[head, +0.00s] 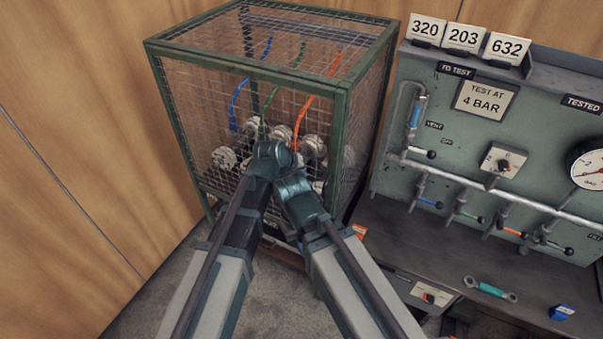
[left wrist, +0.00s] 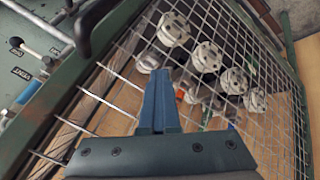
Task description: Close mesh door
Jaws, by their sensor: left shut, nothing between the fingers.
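The mesh door (head: 205,115) is the wire-mesh front of a green-framed cage in the head view. Its mesh looks about flush with the frame, but my arms cover much of its lower right part, and I cannot tell whether a gap is left. In the left wrist view the mesh (left wrist: 110,90) fills the middle, tilted. My left gripper (left wrist: 159,74) has its blue fingers together and empty, pointing at the mesh; I cannot tell whether they touch it. In the head view its fingers are hidden by the arm links. My right gripper's fingers do not show.
Pale round fittings (head: 225,157) and blue, green and orange hoses (head: 303,115) are inside the cage. A grey test panel (head: 450,130) with valves and a gauge (head: 588,168) stands close on the right. A wooden wall (head: 60,120) is behind. Carpet floor is free at lower left.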

